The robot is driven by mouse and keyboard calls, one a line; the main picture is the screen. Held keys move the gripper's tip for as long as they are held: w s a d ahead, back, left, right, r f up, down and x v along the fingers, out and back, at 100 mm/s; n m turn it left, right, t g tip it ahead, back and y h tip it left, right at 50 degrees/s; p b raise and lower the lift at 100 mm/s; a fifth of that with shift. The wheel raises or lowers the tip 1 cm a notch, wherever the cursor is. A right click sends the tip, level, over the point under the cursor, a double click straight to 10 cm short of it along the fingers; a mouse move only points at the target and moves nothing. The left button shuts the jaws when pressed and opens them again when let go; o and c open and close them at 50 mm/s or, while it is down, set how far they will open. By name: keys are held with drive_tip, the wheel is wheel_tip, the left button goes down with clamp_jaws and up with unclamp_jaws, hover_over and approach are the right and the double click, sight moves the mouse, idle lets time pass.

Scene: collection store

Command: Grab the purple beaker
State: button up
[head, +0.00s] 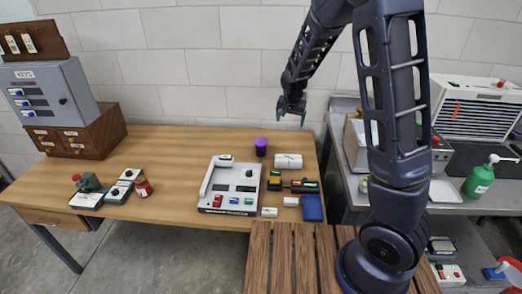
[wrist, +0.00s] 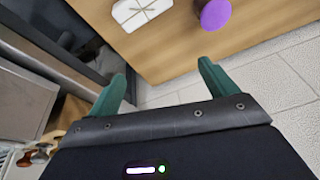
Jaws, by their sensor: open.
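The purple beaker (head: 260,147) stands upright on the wooden table, near its back edge, in the head view. In the wrist view its purple top (wrist: 216,14) shows at the upper edge, partly cut off. My gripper (head: 291,118) is above and to the right of the beaker, near the back wall. It is open and empty, with its two green fingers (wrist: 160,85) apart in the wrist view. The gripper is clear of the beaker.
A white wrapped bundle (head: 288,161) lies right of the beaker. A white-grey device (head: 230,186) stands in front of it, with several small items nearby. A grey key cabinet (head: 52,92) sits far left. A metal bench (head: 345,150) adjoins on the right. The table left of the beaker is clear.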

drive_tip(key=t+h, duration=0.1)
drive_tip(key=t, duration=0.1)
hover_over(261, 146)
drive_tip(key=s+a, duration=0.1)
wheel_tip(261, 146, down, 13)
drive_tip(key=shift+n, duration=0.3)
drive_tip(key=x, duration=1)
drive_tip(key=shift+w, duration=0.2)
drive_tip(key=c, duration=1.1)
drive_tip(key=shift+r, duration=0.15)
drive_tip(key=shift+r, duration=9.75)
